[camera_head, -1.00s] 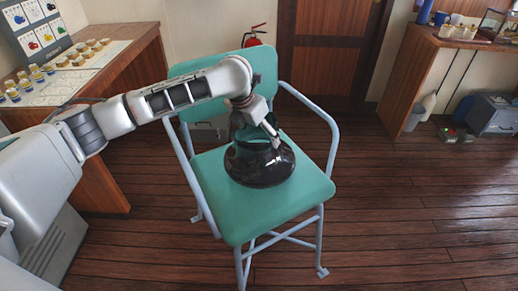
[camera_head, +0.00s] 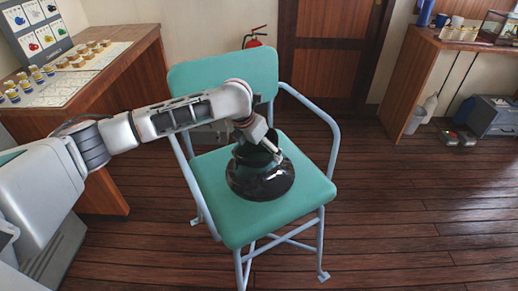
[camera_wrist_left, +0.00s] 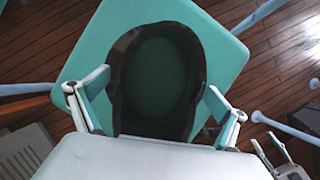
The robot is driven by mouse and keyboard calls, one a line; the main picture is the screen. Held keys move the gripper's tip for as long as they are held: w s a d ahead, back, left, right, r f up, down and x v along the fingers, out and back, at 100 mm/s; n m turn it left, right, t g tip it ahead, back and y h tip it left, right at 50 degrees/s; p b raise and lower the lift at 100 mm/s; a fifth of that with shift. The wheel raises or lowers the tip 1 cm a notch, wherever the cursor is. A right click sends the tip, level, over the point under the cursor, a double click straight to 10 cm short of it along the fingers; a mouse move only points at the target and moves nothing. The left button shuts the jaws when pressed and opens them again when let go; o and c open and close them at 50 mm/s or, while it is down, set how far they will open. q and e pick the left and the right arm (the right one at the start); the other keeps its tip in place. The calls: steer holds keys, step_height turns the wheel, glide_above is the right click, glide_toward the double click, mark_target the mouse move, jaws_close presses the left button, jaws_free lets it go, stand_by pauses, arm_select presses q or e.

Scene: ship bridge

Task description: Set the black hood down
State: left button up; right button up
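The black hood (camera_head: 260,182), a dark glossy bell shape with a narrower neck, is upright over the green chair seat (camera_head: 238,225). It looks to be on the seat or very close above it; I cannot tell which. My left gripper (camera_head: 273,151) is at its neck. In the left wrist view the fingers of the left gripper (camera_wrist_left: 158,82) lie against both sides of the hood (camera_wrist_left: 122,85), and green shows through its opening. What looks like my right gripper (camera_wrist_left: 271,150) is at the lower right there, fingers apart and empty; the head view does not show it.
The chair's backrest (camera_head: 222,80) and tubular armrests (camera_head: 320,112) surround the seat. A wooden desk (camera_head: 125,75) stands left and a wooden counter (camera_head: 415,75) right. A red fire extinguisher (camera_head: 255,40) is behind the chair.

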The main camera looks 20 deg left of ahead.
arm_select(q)
steer(key=p+v, duration=0.2)
steer(key=v, duration=1)
steer(key=shift+p, duration=0.35)
